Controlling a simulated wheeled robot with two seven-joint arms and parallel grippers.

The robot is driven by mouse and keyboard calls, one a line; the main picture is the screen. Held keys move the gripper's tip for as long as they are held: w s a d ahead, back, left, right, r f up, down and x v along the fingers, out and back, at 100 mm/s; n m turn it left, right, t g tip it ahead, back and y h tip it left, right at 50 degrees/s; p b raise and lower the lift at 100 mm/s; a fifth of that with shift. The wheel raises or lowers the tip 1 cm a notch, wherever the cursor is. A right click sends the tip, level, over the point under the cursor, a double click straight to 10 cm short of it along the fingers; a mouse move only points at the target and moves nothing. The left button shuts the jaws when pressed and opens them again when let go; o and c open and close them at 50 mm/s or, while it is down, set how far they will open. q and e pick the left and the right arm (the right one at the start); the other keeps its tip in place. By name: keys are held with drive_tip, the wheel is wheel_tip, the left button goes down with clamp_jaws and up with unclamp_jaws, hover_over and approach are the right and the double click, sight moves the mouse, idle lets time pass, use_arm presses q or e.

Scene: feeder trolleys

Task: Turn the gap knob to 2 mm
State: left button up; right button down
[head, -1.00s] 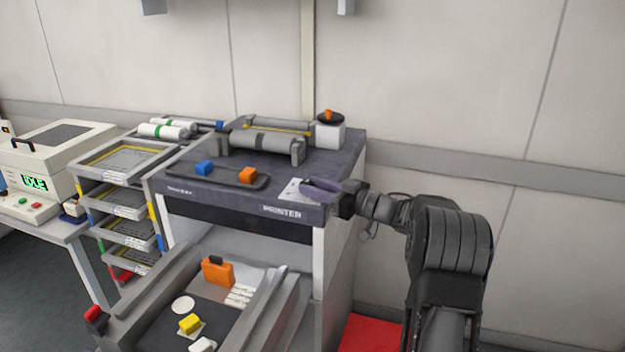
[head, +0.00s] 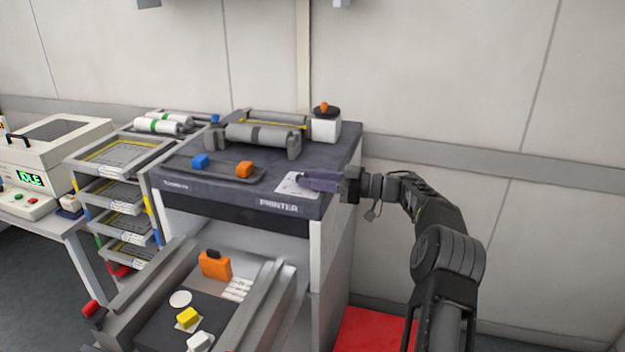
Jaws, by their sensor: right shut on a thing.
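A white plate (head: 290,187) lies on the front right corner of the printer top (head: 347,150). My right gripper (head: 312,180), with purplish fingers, reaches in level from the right and lies over this plate. It is shut on the gap knob, which the fingers hide almost wholly. The knob's pointer and the plate's marks are too small or covered, so I cannot read the setting. My left gripper is not in view.
At the printer's back stand a roller (head: 262,139) and a white block with a black, orange-topped disc (head: 325,111). A dark tray (head: 220,174) holds blue and orange blocks. A tray rack (head: 122,157) stands left; a red mat (head: 374,330) lies below.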

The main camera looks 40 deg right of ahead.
drive_tip(key=c, duration=1.1)
unclamp_jaws()
drive_tip(key=shift+o, duration=0.2)
drive_tip(key=shift+s+d, duration=0.4)
drive_tip(key=v, duration=0.6)
drive_tip(key=shift+s+d+b, duration=0.15)
drive_tip(key=shift+s+b, duration=0.1)
drive_tip(key=shift+b, duration=0.1)
